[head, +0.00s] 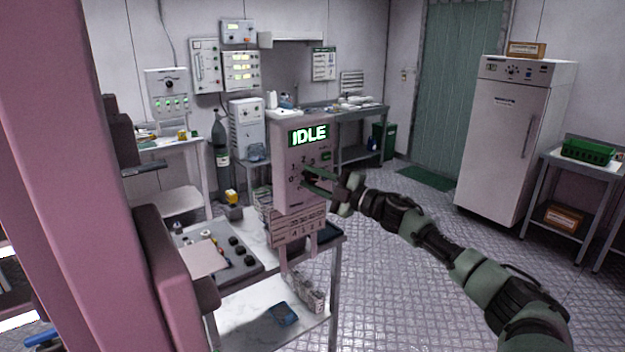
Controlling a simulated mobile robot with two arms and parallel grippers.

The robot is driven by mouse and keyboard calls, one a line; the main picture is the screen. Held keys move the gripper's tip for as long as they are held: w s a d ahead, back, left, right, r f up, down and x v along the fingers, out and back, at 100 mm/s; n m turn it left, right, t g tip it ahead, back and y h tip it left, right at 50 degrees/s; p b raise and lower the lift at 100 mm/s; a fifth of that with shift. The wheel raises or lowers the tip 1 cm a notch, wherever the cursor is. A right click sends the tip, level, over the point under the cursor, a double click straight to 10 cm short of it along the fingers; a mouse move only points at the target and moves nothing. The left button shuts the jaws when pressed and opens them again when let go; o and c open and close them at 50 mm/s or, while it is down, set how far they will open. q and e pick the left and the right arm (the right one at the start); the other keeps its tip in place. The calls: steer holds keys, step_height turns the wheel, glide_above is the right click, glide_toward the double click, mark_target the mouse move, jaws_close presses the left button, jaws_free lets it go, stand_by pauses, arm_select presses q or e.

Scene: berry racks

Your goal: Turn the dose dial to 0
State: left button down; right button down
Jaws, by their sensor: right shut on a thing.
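The dose panel (287,142) is a pale upright box on a stand, with a lit green "IDLE" display (309,135) at its top. Numbers, among them 0, 1 and 2, are marked around the dial on its front. My right gripper (312,178) reaches in from the right and is shut on the dose dial. The gripper's fingers hide most of the dial, so I cannot read its setting. My left gripper is not in view.
A control box with dark knobs (237,246) lies on the bench left of the panel. A label plate (297,229) with more numbers sits below the panel. A white cabinet (500,135) stands at right. The floor (385,290) between is clear.

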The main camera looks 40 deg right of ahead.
steer(key=n+g+p, duration=0.1)
steer(key=n, duration=0.3)
steer(key=shift+g, duration=0.3)
steer(key=shift+f+n+g, duration=0.1)
steer(key=shift+n+g, duration=0.3)
steer(key=shift+n, duration=0.6)
steer(key=shift+f, duration=0.1)
steer(key=c, duration=1.1)
jaws_free()
